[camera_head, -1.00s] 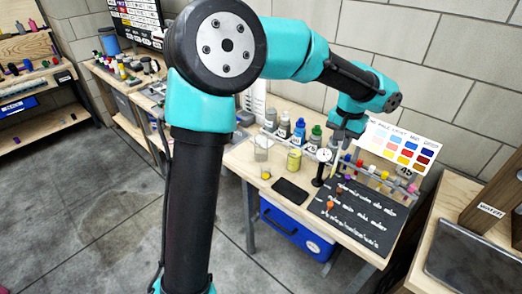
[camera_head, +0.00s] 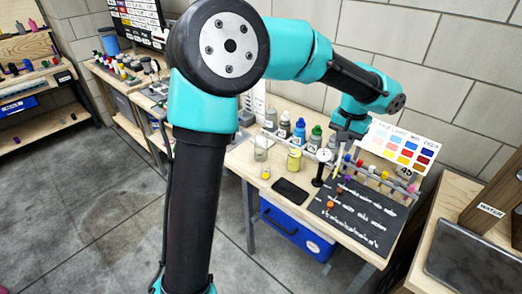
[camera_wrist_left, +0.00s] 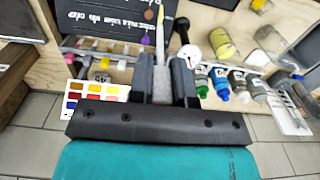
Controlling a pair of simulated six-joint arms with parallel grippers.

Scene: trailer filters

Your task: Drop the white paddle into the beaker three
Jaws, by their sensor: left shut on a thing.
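My left gripper (camera_head: 345,138) is over the back of the workbench, near the rack of colored markers. In the left wrist view its fingers (camera_wrist_left: 167,80) are shut on a light grey block-like part. A thin cream-white stick, apparently the white paddle (camera_wrist_left: 160,35), extends from between the fingers. A clear beaker (camera_head: 261,150) stands at the bench's left, beside a yellow can (camera_head: 294,160). I cannot read a number on the beaker. The paddle is well to the right of it in the head view. My right gripper is not in view.
A round dial gauge (camera_head: 323,157) stands close to my left gripper. Several bottles (camera_head: 299,130) line the back of the bench. A black marked mat (camera_head: 355,215) and a dark pad (camera_head: 291,191) lie in front. A color chart (camera_head: 398,148) stands behind the markers.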

